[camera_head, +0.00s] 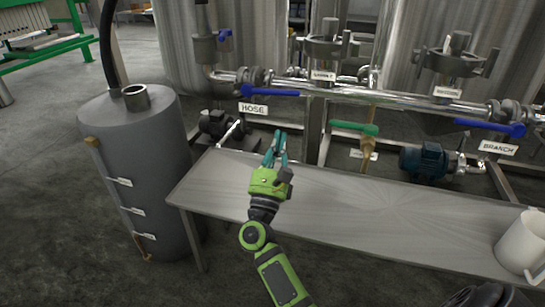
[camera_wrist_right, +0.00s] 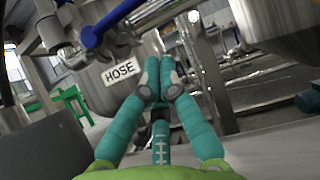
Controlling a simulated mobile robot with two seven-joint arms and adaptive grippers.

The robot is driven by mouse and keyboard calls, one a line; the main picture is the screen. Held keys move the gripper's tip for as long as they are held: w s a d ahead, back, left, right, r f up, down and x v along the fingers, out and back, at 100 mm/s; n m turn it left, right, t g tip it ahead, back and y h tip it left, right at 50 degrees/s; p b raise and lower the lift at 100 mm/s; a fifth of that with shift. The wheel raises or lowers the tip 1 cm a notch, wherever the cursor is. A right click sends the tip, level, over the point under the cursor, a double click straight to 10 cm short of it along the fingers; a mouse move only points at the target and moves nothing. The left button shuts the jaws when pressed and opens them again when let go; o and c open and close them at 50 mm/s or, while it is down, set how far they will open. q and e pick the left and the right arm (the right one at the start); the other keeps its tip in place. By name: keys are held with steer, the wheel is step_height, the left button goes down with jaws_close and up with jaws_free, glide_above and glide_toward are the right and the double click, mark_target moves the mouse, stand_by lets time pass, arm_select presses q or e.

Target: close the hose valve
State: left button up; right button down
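The hose valve has a blue lever (camera_head: 272,92) on the steel pipe, just above the white HOSE label (camera_head: 253,108). The lever lies along the pipe, pointing right from its pivot. In the right wrist view the blue lever (camera_wrist_right: 108,22) shows at the upper left, above the HOSE label (camera_wrist_right: 120,71). My right gripper (camera_head: 277,140) is in front of and below the lever, apart from it, above the table. Its teal fingers converge in the wrist view (camera_wrist_right: 159,78), with the tips together and nothing between them. My left gripper is not in view.
A steel table (camera_head: 350,205) lies under my right arm, with a white mug (camera_head: 521,243) at its right end. A grey tank (camera_head: 145,165) stands at the left. Another blue lever (camera_head: 490,128) is by the BRANCH label; a green lever (camera_head: 355,128) is between.

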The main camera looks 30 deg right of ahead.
mark_target(274, 92)
step_height(274, 92, up, 6)
steer(key=w+d, duration=0.2)
steer(key=w, duration=0.1)
steer(key=shift+d, duration=0.2)
steer(key=shift+s, duration=0.1)
